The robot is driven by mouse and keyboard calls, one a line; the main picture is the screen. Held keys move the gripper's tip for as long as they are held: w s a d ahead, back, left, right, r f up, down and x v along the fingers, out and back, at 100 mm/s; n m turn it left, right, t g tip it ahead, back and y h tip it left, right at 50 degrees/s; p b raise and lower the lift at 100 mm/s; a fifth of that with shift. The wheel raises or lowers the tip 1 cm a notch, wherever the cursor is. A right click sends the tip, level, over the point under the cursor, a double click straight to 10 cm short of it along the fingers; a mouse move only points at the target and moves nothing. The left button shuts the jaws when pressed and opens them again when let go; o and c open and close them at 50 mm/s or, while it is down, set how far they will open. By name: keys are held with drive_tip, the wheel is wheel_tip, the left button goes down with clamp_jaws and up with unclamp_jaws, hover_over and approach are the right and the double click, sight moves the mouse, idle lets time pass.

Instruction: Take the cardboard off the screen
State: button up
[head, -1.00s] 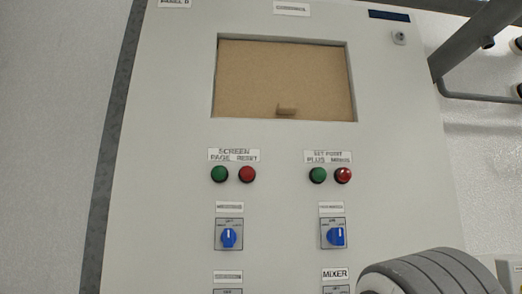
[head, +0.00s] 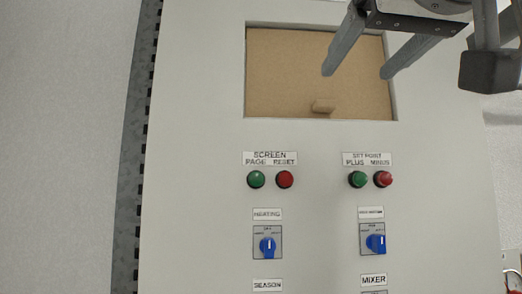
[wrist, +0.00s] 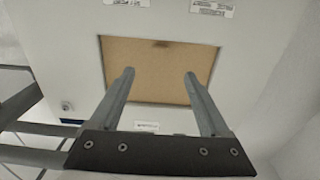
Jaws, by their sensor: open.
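The brown cardboard (head: 290,75) fills the recessed screen opening in the light grey control panel. A small tab (head: 323,106) sticks out near its lower edge, right of the middle. The cardboard also shows in the wrist view (wrist: 155,85), with the tab (wrist: 160,43) at its top edge there. My gripper (head: 356,72) is open and empty, its two fingers apart in front of the right part of the cardboard. In the wrist view my gripper (wrist: 159,73) points at the cardboard, with the tab between and beyond the fingertips. The screen behind the cardboard is hidden.
Green and red buttons (head: 270,179) and another pair (head: 370,179) sit below the opening. Blue rotary switches (head: 267,246) are lower down. Grey pipes (wrist: 35,150) show at the wrist view's left. The panel's left edge borders a plain wall (head: 65,150).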

sight(327, 102)
drive_tip(key=w+p, duration=0.2)
drive_tip(key=w, duration=1.2)
drive_tip(key=shift+s, duration=0.1)
drive_tip(key=shift+c, duration=0.3)
clamp_jaws()
drive_tip(key=shift+r+p, duration=0.35)
drive_tip(key=shift+p, duration=0.15)
drive_tip(key=shift+s+b, duration=0.35)
drive_tip(key=shift+s, duration=0.65)
idle(0.5)
drive_tip(key=shift+s, duration=0.65)
